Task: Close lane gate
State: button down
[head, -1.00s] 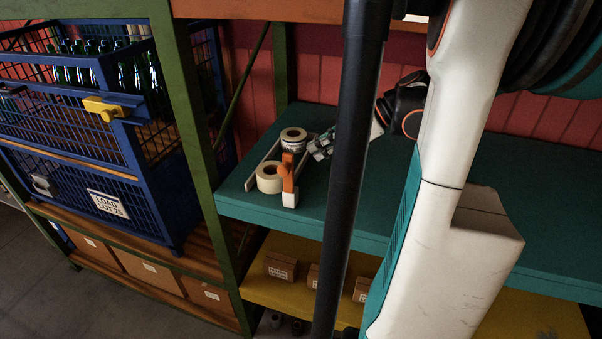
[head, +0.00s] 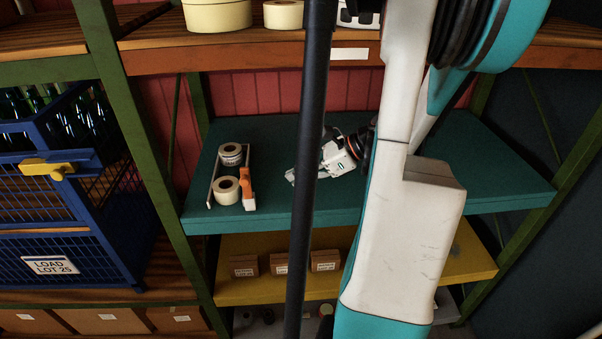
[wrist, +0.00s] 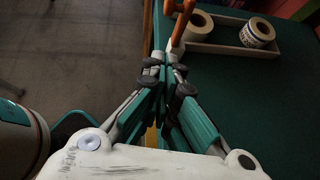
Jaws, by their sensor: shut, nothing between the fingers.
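The lane gate is an orange piece (head: 245,184) with a white foot at the front right corner of a short railed lane (head: 212,187) on the teal shelf. It also shows in the wrist view (wrist: 183,22), just beyond my fingertips. I cannot tell whether it stands up or lies across the lane mouth. A cream tape roll (head: 228,190) sits in front in the lane, with a white labelled roll (head: 231,155) behind. My gripper (head: 291,178) is shut and empty, right of the lane with a clear gap. Its fingers are together in the wrist view (wrist: 167,58).
The teal shelf (head: 420,205) is bare to the right. A dark pole crosses the head view. A blue cage (head: 60,215) with bottles and a yellow latch stands left, past a green post (head: 128,130). Small cartons (head: 283,264) sit on the yellow shelf below.

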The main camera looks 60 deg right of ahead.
jog(key=w+a+f, duration=0.3)
jog(key=w+a, duration=0.1)
jog(key=w, duration=0.3)
jog(key=shift+w+a, duration=0.4)
jog(key=shift+r, duration=0.1)
jog(key=shift+w+a+r+g+h+p, duration=0.2)
jog(key=shift+w+a+g+h+p, duration=0.1)
jog(key=shift+p, duration=0.2)
